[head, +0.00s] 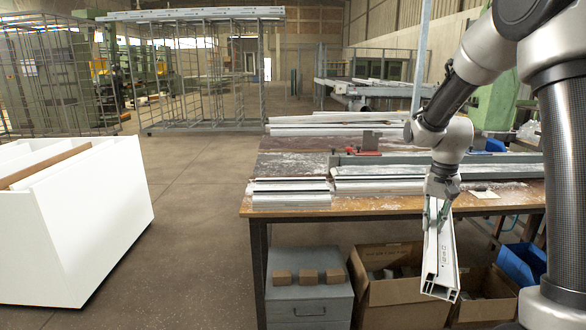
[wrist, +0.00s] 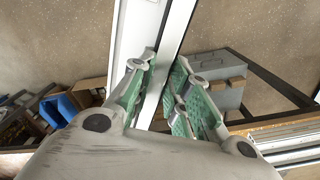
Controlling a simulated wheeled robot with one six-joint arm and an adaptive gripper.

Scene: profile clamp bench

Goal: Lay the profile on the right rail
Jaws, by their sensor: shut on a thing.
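My gripper (head: 437,208) is shut on a long white profile (head: 440,255). In the head view the profile hangs in front of the bench's front edge, slanting toward me, with its hollow cut end lowest and nearest. In the wrist view the fingertips (wrist: 165,65) straddle the white profile (wrist: 130,35), which runs off the top edge. On the workbench (head: 262,210), a long grey rail (head: 500,158) runs across the right half, partly behind my arm. I cannot tell for certain whether it is the right rail.
White profiles lie on the bench at its left front (head: 290,192) and middle (head: 380,180), with more at the back (head: 330,125). A grey drawer unit (head: 308,300) and cardboard boxes (head: 400,295) stand under the bench. A white cart (head: 75,235) stands left; floor between is clear.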

